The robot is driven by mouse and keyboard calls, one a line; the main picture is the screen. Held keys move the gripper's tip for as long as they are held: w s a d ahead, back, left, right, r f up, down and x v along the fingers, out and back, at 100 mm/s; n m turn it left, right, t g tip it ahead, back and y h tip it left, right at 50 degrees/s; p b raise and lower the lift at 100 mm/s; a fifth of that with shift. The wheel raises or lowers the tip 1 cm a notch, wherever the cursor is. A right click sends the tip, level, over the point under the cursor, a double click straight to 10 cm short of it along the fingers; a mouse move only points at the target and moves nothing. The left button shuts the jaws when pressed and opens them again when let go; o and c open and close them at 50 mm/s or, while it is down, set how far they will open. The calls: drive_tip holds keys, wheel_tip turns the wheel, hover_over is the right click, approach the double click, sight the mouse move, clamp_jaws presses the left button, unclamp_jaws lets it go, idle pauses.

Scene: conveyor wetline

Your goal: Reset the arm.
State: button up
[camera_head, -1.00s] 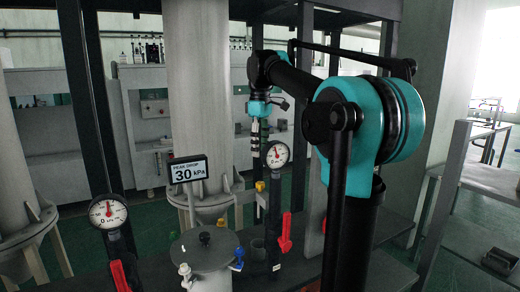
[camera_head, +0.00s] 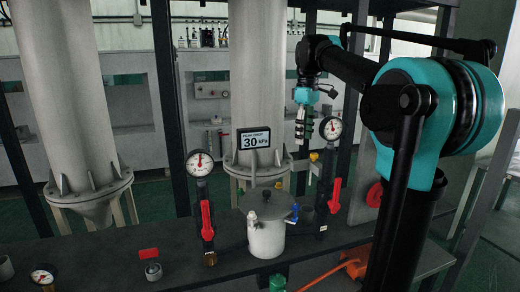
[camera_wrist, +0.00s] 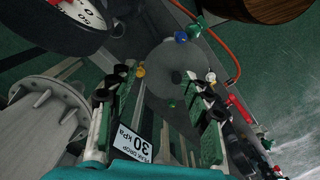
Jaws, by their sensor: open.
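My arm reaches from the right side of the head view, bent at the elbow. My gripper (camera_head: 304,128) hangs at the far end of it, pointing down, beside the right gauge and above the bench. In the wrist view my gripper (camera_wrist: 158,105) has its two green-backed fingers with black pads spread apart. Nothing is held between them. Beyond the fingers the wrist view shows the grey lidded pot (camera_wrist: 168,62) and the sign reading 30 kPa (camera_wrist: 125,145).
On the bench stand the grey pot (camera_head: 266,238), a left gauge (camera_head: 200,163) and a right gauge (camera_head: 331,128), each above a red handle. The sign (camera_head: 254,138) is behind the pot. A lower gauge (camera_head: 43,277) is at front left. An orange hose (camera_head: 325,272) lies at right.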

drive_tip(key=s+d+f+m+t, duration=0.1)
drive_tip(key=s+d+f+m, duration=0.2)
drive_tip(key=f, duration=0.8)
drive_tip(key=s+f+m+t, duration=0.1)
drive_tip(key=s+f+m, duration=0.3)
drive_tip(key=f, duration=0.7)
drive_tip(key=s+d+f+m+t, duration=0.1)
drive_tip(key=s+f+m, duration=0.3)
drive_tip(key=s+f, duration=1.1)
drive_tip(key=shift+s+d+f+t, duration=0.2)
drive_tip(key=shift+d+f+t, duration=0.2)
drive_tip(key=shift+t, duration=0.1)
